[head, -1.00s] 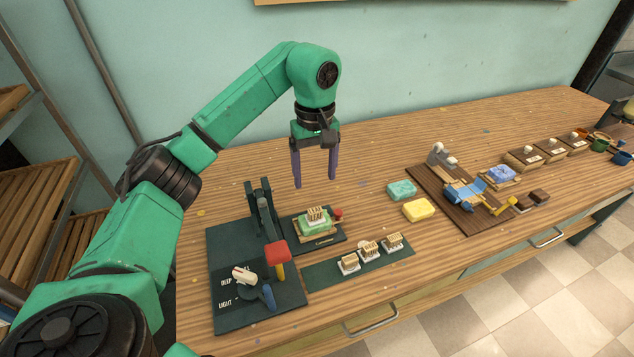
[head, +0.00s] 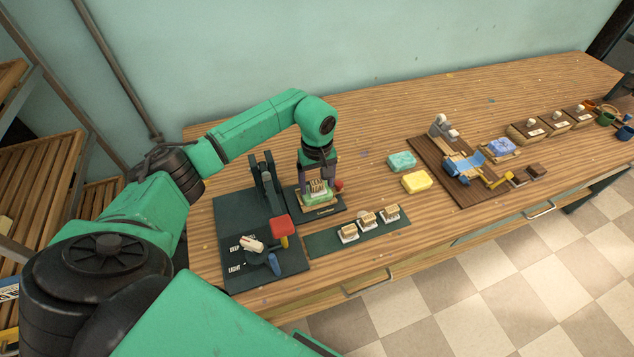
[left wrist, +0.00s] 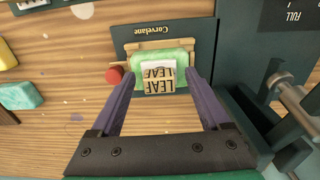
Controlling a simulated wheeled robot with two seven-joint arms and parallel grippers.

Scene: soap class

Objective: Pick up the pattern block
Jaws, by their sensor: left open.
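The pattern block (head: 318,188) is a small pale block with dark lettering. In the left wrist view the block (left wrist: 158,86) reads LEAF and sits on a green soap bar (left wrist: 178,56). The soap lies in a wooden holder on a dark plate marked Corvelane (left wrist: 165,30). My left gripper (head: 317,184) is pointed down over the block. Its two purple fingers are open, one on each side of the block, with gaps in the wrist view. My right gripper is out of view.
A dark stand with a lever (head: 266,185) and a red knob (head: 281,227) is close left of the block. A small red ball (head: 339,185) is close right. Several similar blocks sit on a green mat (head: 318,243) in front. Teal (head: 402,161) and yellow soaps (head: 416,181) lie right.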

